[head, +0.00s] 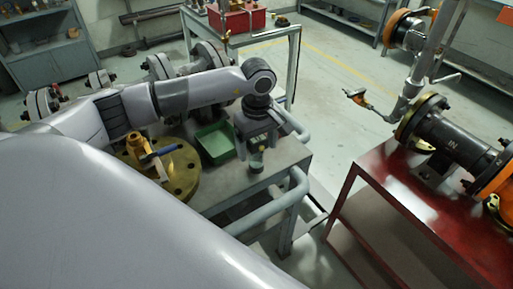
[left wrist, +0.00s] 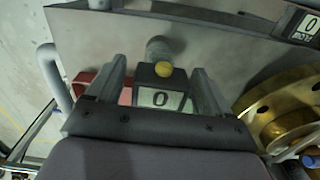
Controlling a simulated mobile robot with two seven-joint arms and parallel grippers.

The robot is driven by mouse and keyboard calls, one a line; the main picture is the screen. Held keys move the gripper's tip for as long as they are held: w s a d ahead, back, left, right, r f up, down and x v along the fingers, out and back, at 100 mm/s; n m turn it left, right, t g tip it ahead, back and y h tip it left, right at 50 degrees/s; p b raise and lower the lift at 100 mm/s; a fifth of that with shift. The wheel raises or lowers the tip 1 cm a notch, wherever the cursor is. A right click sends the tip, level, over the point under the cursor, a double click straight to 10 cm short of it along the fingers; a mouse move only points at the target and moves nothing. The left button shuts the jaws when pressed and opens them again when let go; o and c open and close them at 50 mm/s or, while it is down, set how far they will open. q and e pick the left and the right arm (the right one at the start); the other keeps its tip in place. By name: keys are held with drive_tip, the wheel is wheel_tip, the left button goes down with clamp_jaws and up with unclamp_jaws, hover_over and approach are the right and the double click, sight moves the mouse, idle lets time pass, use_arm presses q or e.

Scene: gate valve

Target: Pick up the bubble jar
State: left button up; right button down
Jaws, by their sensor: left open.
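A small dark greenish jar (head: 256,162), which looks like the bubble jar, stands upright on the grey cart top near its right edge. My left gripper (head: 257,146) points down just above it and is open. Contact between fingers and jar cannot be told. My right gripper is out of view.
A green tray (head: 215,143) and a brass flange with a blue-handled valve (head: 178,178) lie left of the gripper on the cart. A grey rail (head: 297,190) runs along the cart's edge. A red bench (head: 400,215) with a pipe marked "IN" (head: 455,140) stands across a gap.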

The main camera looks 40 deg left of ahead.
use_arm(q)
wheel_tip(320, 180, down, 2)
drive_tip(key=shift+f, duration=0.15)
drive_tip(key=c, duration=1.2)
